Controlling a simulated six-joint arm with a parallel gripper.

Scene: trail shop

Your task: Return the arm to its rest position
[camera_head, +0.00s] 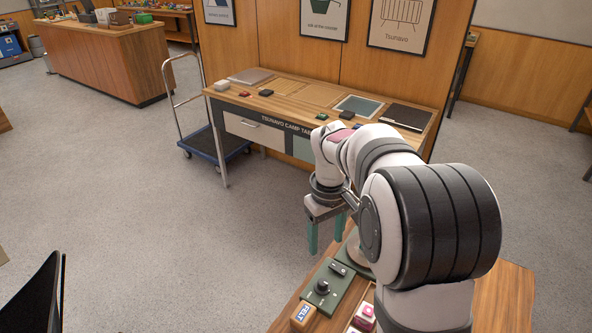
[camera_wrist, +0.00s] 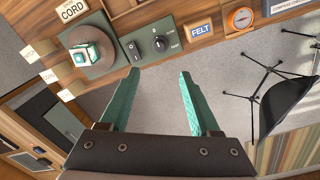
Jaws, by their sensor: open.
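My gripper (camera_head: 325,236) hangs from my white and black arm, above the left edge of the near wooden table (camera_head: 508,298). Its two teal fingers are spread apart with nothing between them. In the wrist view my gripper (camera_wrist: 158,100) also shows its fingers wide apart, with grey floor visible between them. Part of the near table is hidden behind my arm in the head view.
A green control panel (camera_head: 325,287) with a black knob and a switch lies below my gripper, beside a FELT label (camera_head: 302,315). A desk (camera_head: 300,92) with small items stands beyond. A blue cart (camera_head: 213,143) stands left of it.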

